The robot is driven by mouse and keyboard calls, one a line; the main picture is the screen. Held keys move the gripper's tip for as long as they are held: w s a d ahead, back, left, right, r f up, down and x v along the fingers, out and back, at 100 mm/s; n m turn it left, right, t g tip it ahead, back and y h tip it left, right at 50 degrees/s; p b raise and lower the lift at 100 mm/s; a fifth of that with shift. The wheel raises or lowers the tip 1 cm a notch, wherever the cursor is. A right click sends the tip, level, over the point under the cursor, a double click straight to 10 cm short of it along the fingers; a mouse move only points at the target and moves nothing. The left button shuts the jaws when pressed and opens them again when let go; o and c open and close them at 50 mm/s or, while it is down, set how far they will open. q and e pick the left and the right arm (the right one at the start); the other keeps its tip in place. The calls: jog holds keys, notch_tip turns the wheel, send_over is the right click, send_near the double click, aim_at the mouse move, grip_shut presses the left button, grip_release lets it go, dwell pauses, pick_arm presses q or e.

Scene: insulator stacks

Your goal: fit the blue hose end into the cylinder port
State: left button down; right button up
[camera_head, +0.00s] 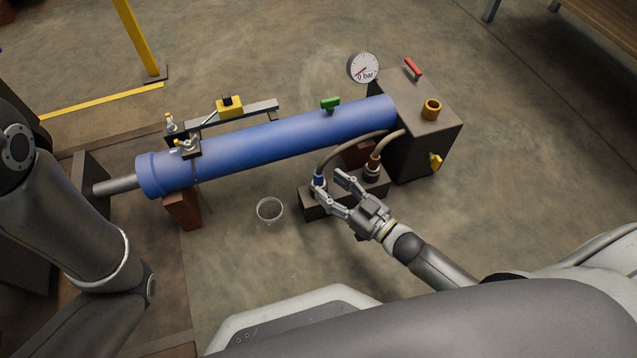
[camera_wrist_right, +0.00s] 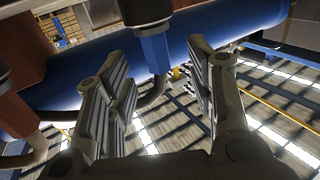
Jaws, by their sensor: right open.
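The blue hose end (camera_head: 319,181) stands upright in a dark holder block (camera_head: 317,207), with its brown hose curving up and right to the dark box. My right gripper (camera_head: 329,187) is open, its fingers close to the blue hose end. In the right wrist view the blue hose end (camera_wrist_right: 155,53) shows between the two open fingers (camera_wrist_right: 160,85), apart from both. The large blue cylinder (camera_head: 275,142) lies behind the block. Small fittings (camera_head: 187,147) sit on its left end; which one is the port is not clear. My left gripper is out of view.
A dark box (camera_head: 422,130) with a gauge (camera_head: 363,68) stands at the cylinder's right end. A second, brown hose end (camera_head: 374,168) is beside the blue one. A clear cup-like ring (camera_head: 270,210) lies on the floor. A yellow clamp (camera_head: 229,107) is behind the cylinder.

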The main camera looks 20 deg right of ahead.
aim_at(323, 179)
jog(key=b+x, duration=0.3)
jog(key=x, duration=0.1)
jog(key=shift+w+r+b, duration=0.1)
jog(key=shift+w+b, duration=0.05)
jog(key=shift+b, duration=0.15)
jog(key=shift+w+a+r, duration=0.15)
jog(key=shift+w+a, duration=0.05)
jog(key=shift+w, duration=0.25)
jog(key=shift+c, duration=0.2)
grip_shut()
